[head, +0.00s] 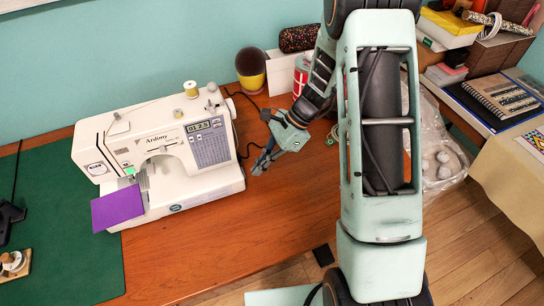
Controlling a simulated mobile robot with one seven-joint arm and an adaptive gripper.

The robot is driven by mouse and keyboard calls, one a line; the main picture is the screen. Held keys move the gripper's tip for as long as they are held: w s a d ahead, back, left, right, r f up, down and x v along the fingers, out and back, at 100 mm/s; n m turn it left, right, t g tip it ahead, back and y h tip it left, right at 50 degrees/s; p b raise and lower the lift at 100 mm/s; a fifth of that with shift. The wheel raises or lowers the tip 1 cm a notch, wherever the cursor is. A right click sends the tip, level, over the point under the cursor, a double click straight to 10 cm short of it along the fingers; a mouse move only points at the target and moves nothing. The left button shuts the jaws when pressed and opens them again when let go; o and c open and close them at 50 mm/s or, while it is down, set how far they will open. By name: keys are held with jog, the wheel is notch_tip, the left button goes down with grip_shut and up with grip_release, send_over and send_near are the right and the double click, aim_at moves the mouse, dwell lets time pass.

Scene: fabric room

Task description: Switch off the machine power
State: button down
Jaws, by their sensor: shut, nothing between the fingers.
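A white sewing machine (212,175) stands on the wooden table in the head view, its front towards me. Its small display (203,125) shows digits. A purple piece of fabric (118,208) lies at the left end of its bed. My gripper (259,170) is just right of the machine's right end, pointing down and left. Its fingers are together with nothing between them, and a gap shows between them and the machine body. I cannot make out a power switch; the machine's right side is mostly turned away from view.
A dark cable (240,152) runs by the machine's right side near my gripper. A yellow and dark round object (251,72), a white box (284,72) and a red can (301,75) stand behind. A green mat (60,250) covers the left. The front tabletop (225,235) is clear.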

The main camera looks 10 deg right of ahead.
aim_at(243, 173)
jog(key=shift+s+a+f, duration=0.15)
jog(key=shift+s+a, duration=0.05)
jog(key=shift+a, duration=0.55)
jog(key=shift+a+f+y+b, duration=0.2)
jog(key=shift+f+y+b, duration=0.3)
jog(key=shift+b, duration=0.2)
jog(key=shift+s+a+g+y+b, duration=0.15)
jog(key=shift+g+y+b, duration=0.25)
jog(key=shift+y+b, duration=0.25)
jog(key=shift+a, duration=0.15)
jog(key=shift+r, duration=0.1)
